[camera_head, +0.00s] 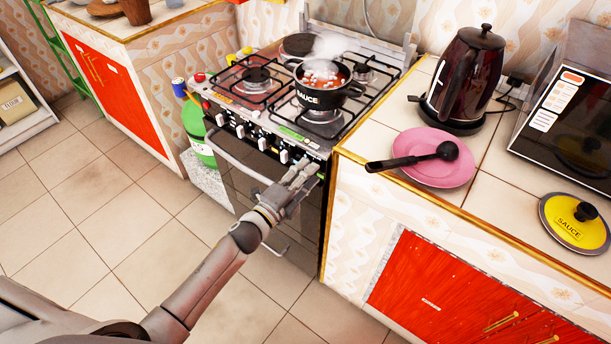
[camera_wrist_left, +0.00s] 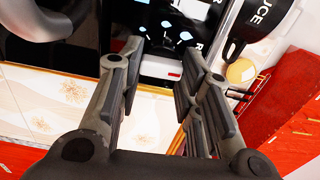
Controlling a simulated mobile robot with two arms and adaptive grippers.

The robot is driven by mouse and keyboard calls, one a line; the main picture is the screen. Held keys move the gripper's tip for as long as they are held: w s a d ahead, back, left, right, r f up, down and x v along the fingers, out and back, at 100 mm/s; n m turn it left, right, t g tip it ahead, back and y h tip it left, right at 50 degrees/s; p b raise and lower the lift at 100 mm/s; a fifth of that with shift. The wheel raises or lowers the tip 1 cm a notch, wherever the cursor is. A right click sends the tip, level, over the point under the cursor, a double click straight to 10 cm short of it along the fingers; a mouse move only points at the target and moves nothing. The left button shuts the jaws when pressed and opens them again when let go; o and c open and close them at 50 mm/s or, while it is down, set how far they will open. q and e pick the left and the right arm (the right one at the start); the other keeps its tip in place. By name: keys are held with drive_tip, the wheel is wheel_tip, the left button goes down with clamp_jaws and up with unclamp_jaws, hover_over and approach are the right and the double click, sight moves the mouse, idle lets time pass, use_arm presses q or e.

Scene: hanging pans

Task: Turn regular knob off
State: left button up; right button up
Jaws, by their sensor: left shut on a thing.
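The gas stove (camera_head: 232,165) has a row of white knobs along its dark front panel. One of these knobs (camera_head: 284,157) shows just left of my left gripper (camera_head: 303,174). My left gripper is at the right end of the panel, shut on a knob there that its fingers mostly hide. In the left wrist view, the two fingers (camera_wrist_left: 163,55) reach up to the dark panel with white letter marks. The setting of the held knob cannot be read. My right gripper is not in view.
A black "SAUCE" pot (camera_head: 320,95) steams on the front right burner. The oven handle (camera_head: 235,158) runs below the knobs. To the right, the counter holds a pink plate (camera_head: 425,175) with a black ladle, a kettle (camera_head: 465,75) and a yellow lid (camera_head: 575,232). A green bottle (camera_head: 197,130) stands left of the stove.

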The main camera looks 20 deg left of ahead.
use_arm(q)
drive_tip(key=shift+f+m, duration=0.1)
drive_tip(key=shift+m, duration=0.2)
drive_tip(key=o, duration=1)
drive_tip(key=shift+s, duration=0.1)
drive_tip(key=v, duration=1.1)
drive_tip(key=shift+s+a, duration=0.15)
drive_tip(key=shift+s, duration=0.25)
